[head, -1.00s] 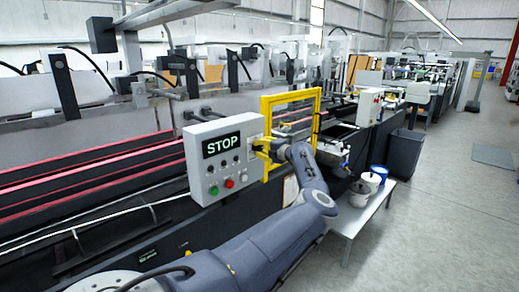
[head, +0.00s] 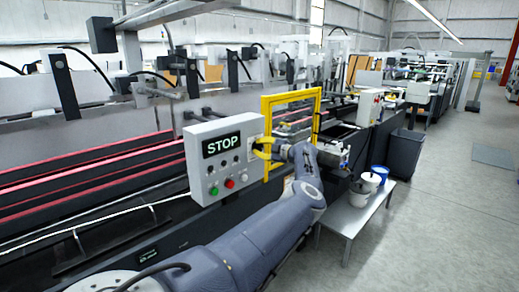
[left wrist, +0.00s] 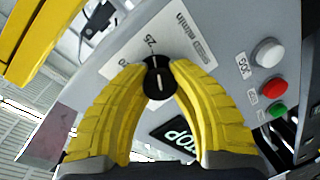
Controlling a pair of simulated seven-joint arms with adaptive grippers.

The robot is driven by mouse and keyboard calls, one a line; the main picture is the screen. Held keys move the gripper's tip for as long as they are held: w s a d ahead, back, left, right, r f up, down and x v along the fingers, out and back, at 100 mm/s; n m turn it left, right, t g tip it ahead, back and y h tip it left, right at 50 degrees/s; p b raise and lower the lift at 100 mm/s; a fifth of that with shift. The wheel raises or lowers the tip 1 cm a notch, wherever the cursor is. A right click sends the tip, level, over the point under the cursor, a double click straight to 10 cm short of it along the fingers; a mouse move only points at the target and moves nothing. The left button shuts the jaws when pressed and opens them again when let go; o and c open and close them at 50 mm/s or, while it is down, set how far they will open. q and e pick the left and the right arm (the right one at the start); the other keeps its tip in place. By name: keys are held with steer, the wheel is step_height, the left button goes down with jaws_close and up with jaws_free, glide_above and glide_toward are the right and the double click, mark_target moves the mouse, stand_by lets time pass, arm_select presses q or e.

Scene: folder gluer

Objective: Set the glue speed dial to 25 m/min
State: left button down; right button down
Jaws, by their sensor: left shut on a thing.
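The glue speed dial (left wrist: 159,79) is a round black knob with a white line, on a grey panel with a printed scale (left wrist: 155,40) marked m/min. My left gripper (left wrist: 159,76) is shut on the dial, one yellow finger on each side. The white line runs nearly straight up in the left wrist view, roughly in line with the 25 mark (left wrist: 150,41). In the head view my left gripper (head: 264,149) is at the right side of the control box (head: 198,165), and its fingers hide the dial.
A STOP display (head: 221,146) and several buttons, including a red one (head: 229,183) and a green one (head: 214,191), sit beside the dial. A yellow guard frame (head: 290,97) stands close behind my gripper. A small table (head: 348,215) holds pots at right.

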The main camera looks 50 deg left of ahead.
arm_select(q)
steer(key=shift+w+r, duration=0.1)
steer(key=shift+r, duration=0.05)
stand_by(0.3)
steer(key=c, duration=1.3)
jaws_free()
steer(key=shift+d, duration=0.1)
steer(key=shift+c, duration=0.2)
steer(key=o, duration=0.3)
steer(key=shift+o, duration=0.2)
steer(key=w+d+r, duration=0.1)
steer(key=d, duration=1)
steer(key=shift+w+d+r, duration=0.15)
steer(key=shift+w+d, duration=0.2)
steer(key=shift+w, duration=0.05)
